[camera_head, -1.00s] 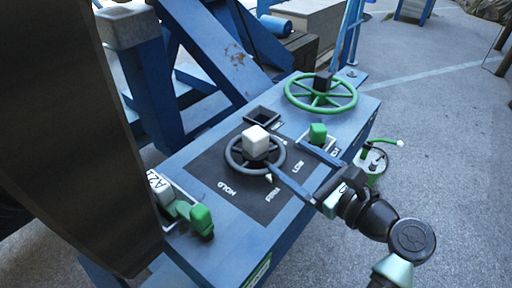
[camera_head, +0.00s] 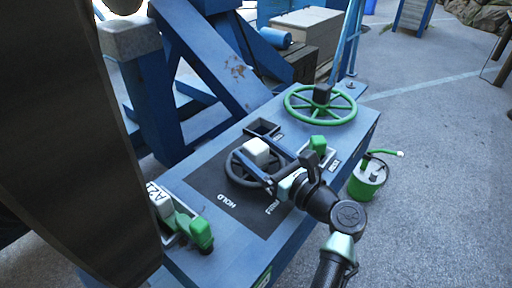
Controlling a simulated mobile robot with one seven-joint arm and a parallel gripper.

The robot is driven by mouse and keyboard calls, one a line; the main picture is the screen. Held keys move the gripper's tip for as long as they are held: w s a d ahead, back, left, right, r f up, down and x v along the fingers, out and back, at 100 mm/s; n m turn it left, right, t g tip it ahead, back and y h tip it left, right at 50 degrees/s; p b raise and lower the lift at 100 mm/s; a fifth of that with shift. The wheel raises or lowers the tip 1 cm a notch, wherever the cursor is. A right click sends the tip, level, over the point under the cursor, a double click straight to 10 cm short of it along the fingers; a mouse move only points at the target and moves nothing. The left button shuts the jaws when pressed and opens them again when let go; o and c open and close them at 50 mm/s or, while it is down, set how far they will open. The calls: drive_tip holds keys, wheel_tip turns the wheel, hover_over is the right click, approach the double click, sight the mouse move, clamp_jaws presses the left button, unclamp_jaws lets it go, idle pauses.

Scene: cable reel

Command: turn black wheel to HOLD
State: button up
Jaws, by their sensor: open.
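The black wheel (camera_head: 231,173) lies flat on a dark plate on the blue console, with a pale block (camera_head: 257,149) on its hub. The HOLD label (camera_head: 228,201) is on the plate below the wheel, left of the partly covered FIRM label (camera_head: 271,208). My gripper (camera_head: 253,151) is open over the wheel, with one finger on each side of the block. I cannot tell whether the fingers touch it. The right part of the wheel and its white pointer are hidden behind my gripper, and the LOW label is covered.
A green wheel (camera_head: 318,117) stands at the console's far right end. A green-handled lever (camera_head: 318,143) is close behind my gripper. Another green-handled lever (camera_head: 200,233) is at the near left. A large dark panel blocks the left.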

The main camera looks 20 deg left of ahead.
drive_tip(key=shift+w+a, duration=0.25)
drive_tip(key=shift+a, duration=0.05)
clamp_jaws()
idle(0.3)
